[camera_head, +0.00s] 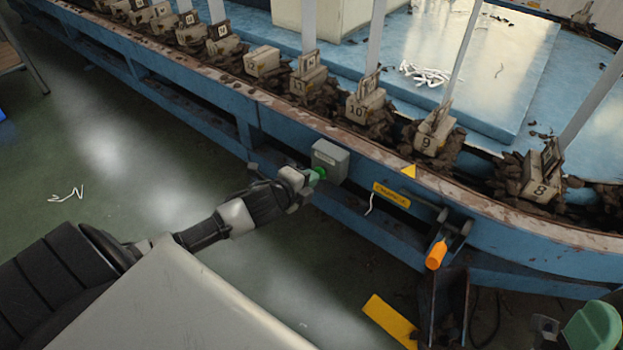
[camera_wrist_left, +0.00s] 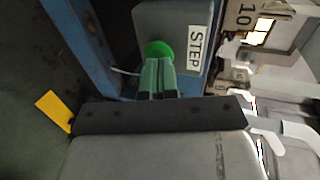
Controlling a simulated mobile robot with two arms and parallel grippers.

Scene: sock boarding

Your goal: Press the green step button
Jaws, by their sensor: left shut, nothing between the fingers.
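The green step button (camera_wrist_left: 158,48) sits on the face of a grey box labelled STEP, on the side of the blue machine frame. The box (camera_head: 331,158) and the green button (camera_head: 319,172) also show in the head view. My left gripper (camera_head: 313,177) is shut and empty, with its fingertips at the button. In the left wrist view the closed green-tinted fingers (camera_wrist_left: 157,78) overlap the button's lower part. I cannot tell whether they touch it or how far it is pressed.
The blue machine rail (camera_head: 285,118) runs diagonally, carrying numbered blocks such as the block marked 9 (camera_head: 432,140). An orange handle (camera_head: 436,255) hangs to the right of the box. A yellow plate (camera_head: 391,321) is lower down. Open green floor (camera_head: 110,150) lies at left.

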